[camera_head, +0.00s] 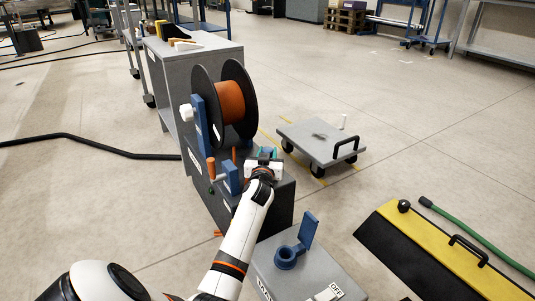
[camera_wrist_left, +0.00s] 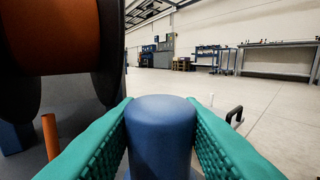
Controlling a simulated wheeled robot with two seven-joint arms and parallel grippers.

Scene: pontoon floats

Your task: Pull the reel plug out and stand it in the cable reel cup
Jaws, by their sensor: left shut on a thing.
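The cable reel (camera_head: 232,102), with black flanges and orange cable, stands on a dark grey base (camera_head: 280,205). My left gripper (camera_head: 264,163) is over the top of this base, just right of the reel. In the left wrist view its green pads press on both sides of a blue, round-topped plug (camera_wrist_left: 162,135). The plug's lower end is out of view. A blue block (camera_head: 232,178) sits left of the gripper; I cannot tell whether it is the cup. A blue socket (camera_head: 287,257) with its lid raised looks empty, on a grey box (camera_head: 310,280). My right gripper is not in view.
An orange crank handle (camera_head: 211,168) is close left of my gripper. A grey cart (camera_head: 320,147) stands behind right. A yellow and black ramp (camera_head: 440,245) and green hose (camera_head: 480,238) lie at right. A grey cabinet (camera_head: 195,62) is behind the reel.

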